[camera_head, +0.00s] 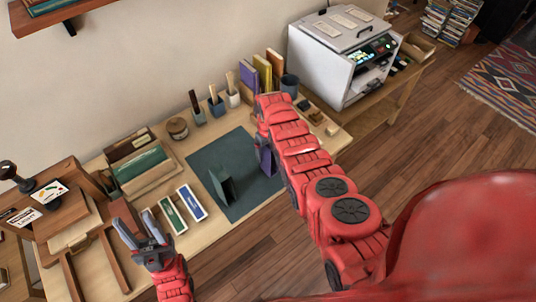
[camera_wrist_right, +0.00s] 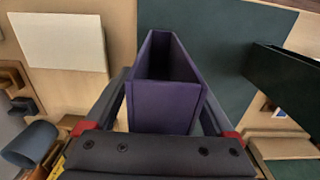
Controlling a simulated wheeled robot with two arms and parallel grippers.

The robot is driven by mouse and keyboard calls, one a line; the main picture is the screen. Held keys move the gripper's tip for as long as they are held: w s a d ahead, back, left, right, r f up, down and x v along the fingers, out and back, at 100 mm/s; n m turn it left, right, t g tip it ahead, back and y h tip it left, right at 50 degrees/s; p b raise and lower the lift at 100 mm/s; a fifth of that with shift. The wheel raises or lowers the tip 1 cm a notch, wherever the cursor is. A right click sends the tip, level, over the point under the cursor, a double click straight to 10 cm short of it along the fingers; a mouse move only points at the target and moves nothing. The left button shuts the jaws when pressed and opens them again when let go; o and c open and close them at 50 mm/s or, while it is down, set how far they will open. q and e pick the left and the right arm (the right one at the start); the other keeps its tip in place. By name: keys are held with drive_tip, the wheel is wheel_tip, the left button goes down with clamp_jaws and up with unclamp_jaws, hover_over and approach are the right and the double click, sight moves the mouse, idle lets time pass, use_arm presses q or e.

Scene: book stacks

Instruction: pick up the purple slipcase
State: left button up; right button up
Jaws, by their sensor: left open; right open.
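The purple slipcase (camera_head: 266,161) stands on the dark green mat (camera_head: 232,157), partly hidden behind my right arm in the head view. In the right wrist view the purple slipcase (camera_wrist_right: 164,100) is upright with its open top facing the camera. My right gripper (camera_wrist_right: 165,112) is open, with one finger on each side of the slipcase; I cannot tell whether they touch it. My left gripper (camera_head: 140,228) is open and empty at the lower left, near the front edge of the desk.
A dark green slipcase (camera_head: 221,187) stands on the mat left of the purple one. Upright books (camera_head: 262,73), cups and a white machine (camera_head: 335,65) stand at the back.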

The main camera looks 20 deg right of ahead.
clamp_jaws()
idle(0.5)
drive_tip(key=shift+r, duration=0.1)
